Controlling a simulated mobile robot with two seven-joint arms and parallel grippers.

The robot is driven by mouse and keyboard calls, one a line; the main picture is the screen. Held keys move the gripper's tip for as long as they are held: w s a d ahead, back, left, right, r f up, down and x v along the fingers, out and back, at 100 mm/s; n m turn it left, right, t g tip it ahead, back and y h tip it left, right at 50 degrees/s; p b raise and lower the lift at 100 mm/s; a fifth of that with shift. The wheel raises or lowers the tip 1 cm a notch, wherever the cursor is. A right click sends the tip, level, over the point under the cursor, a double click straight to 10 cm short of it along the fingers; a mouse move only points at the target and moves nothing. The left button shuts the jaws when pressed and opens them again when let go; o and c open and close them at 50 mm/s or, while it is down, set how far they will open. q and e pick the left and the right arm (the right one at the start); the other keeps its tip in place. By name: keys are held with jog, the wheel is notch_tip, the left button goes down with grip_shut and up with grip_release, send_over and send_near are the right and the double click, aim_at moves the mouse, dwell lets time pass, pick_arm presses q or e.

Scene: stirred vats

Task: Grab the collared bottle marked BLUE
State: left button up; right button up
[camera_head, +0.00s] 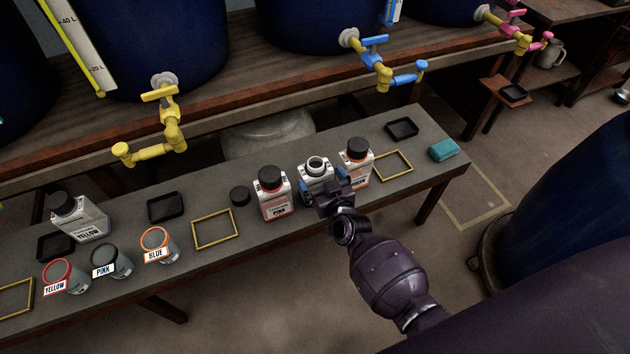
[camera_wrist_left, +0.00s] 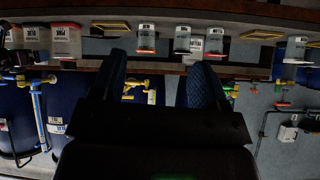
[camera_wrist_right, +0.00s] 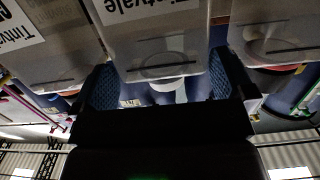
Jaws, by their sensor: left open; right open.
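A white bottle (camera_head: 316,166) with an open, pale neck ring and no cap stands between the pink-marked bottle and an orange-banded one. Its front label is hidden, so I cannot read BLUE on it. My right gripper (camera_head: 326,187) is at its front, open, with a finger on either side. In the right wrist view a Tintvale bottle (camera_wrist_right: 150,35) stands between the spread fingers (camera_wrist_right: 165,88); contact cannot be told. A small jar tagged BLUE (camera_head: 157,242), orange-rimmed, stands further left. My left gripper (camera_wrist_left: 160,75) is open and empty, seen only in its wrist view.
Close neighbours are the PINK bottle (camera_head: 274,198) and the orange-banded bottle (camera_head: 356,155). A loose black cap (camera_head: 240,195) lies left of them. The YELLOW bottle (camera_head: 82,220) stands far left. A yellow frame (camera_head: 215,229), black tray (camera_head: 165,207) and teal sponge (camera_head: 443,150) lie on the bench.

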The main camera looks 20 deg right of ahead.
jog(key=w, duration=0.3)
jog(key=shift+a+f+b, duration=0.15)
jog(key=shift+f+b, duration=0.25)
jog(key=shift+w+r, duration=0.1)
jog(key=shift+w, duration=0.35)
jog(key=c, duration=0.6)
jog(key=shift+r, duration=0.1)
jog(key=shift+c, duration=0.2)
